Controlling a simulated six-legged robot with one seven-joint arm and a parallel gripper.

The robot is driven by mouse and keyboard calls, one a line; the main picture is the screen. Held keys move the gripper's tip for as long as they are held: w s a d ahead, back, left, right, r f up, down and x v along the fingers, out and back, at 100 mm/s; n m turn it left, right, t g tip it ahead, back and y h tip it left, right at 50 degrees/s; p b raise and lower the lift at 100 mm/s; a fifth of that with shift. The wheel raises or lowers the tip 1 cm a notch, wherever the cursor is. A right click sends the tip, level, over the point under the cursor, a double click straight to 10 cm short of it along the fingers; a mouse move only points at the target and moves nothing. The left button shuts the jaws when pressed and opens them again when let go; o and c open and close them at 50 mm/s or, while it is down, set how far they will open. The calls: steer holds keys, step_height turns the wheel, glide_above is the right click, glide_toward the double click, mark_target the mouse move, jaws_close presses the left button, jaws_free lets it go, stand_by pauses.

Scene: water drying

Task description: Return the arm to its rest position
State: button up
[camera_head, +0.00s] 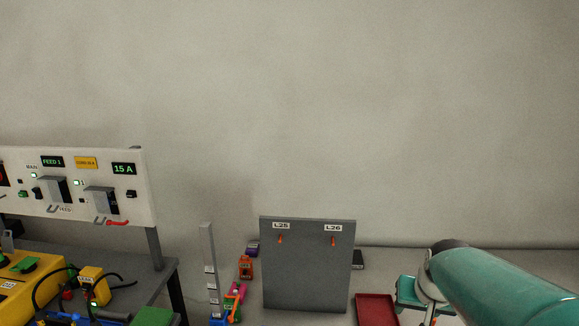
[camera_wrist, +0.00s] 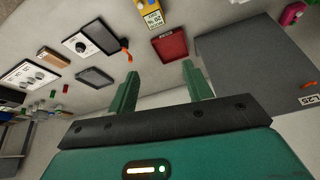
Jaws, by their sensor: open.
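My gripper (camera_wrist: 158,92) shows in the wrist view with its two green fingers spread apart. It is open and nothing is between the fingers. In the head view my teal arm reaches in from the right edge, and the fingertips are not clearly visible there. The gripper is above the bench top, and a red tray (camera_wrist: 170,46) lies beyond the fingers in the wrist view.
A grey board (camera_head: 308,265) with labels L25 and L26 stands on the bench, beside the red tray (camera_head: 376,309). A white power panel (camera_head: 75,185) stands at left. Coloured padlocks (camera_head: 246,268) sit left of the board. The wall above is bare.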

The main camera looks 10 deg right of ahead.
steer(key=s+a+r+n, duration=0.1)
steer(key=s+a+n, duration=0.1)
steer(key=s+a, duration=0.4)
steer(key=s+a+r+n+y, duration=0.1)
steer(key=s+a+r+n, duration=0.1)
steer(key=s+a, duration=0.4)
steer(key=a, duration=0.4)
steer(key=shift+a+r+t+y, duration=0.2)
steer(key=shift+a+t+y, duration=0.1)
steer(key=shift+s, duration=0.1)
steer(key=c, duration=0.3)
steer(key=shift+d, duration=0.1)
steer(key=shift+d, duration=0.15)
